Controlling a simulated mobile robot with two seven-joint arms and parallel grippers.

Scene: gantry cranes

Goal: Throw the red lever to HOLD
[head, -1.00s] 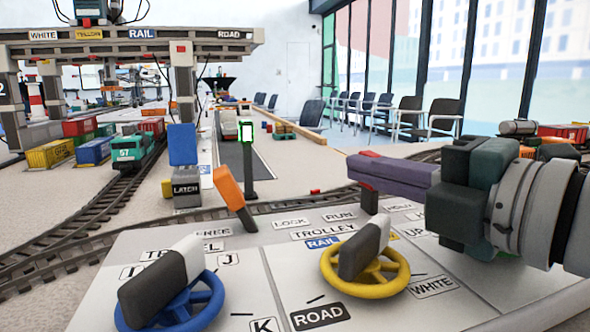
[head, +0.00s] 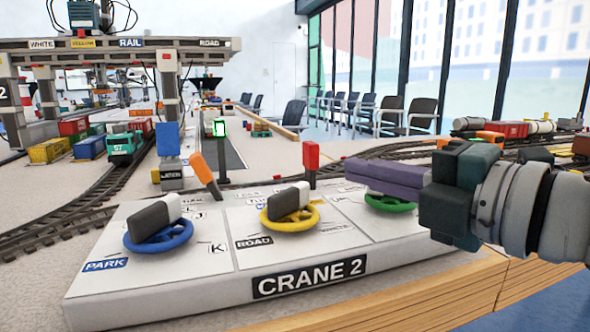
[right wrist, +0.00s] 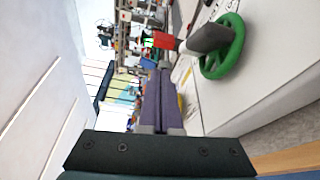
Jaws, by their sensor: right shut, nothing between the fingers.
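The red lever (head: 311,156) stands roughly upright on a dark stem at the back edge of the Crane 2 panel, behind the yellow wheel. Its red top also shows in the right wrist view (right wrist: 164,42), beyond the fingertips. My right gripper (head: 349,172) is shut and empty, its purple fingers pointing left over the green wheel. In the head view the fingertips are to the right of the lever with a gap between. In the right wrist view the shut fingers (right wrist: 162,72) point up the picture towards it. The HOLD label is not readable here. My left gripper is not in view.
The green wheel is close under my right fingers. Tracks run behind the panel.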

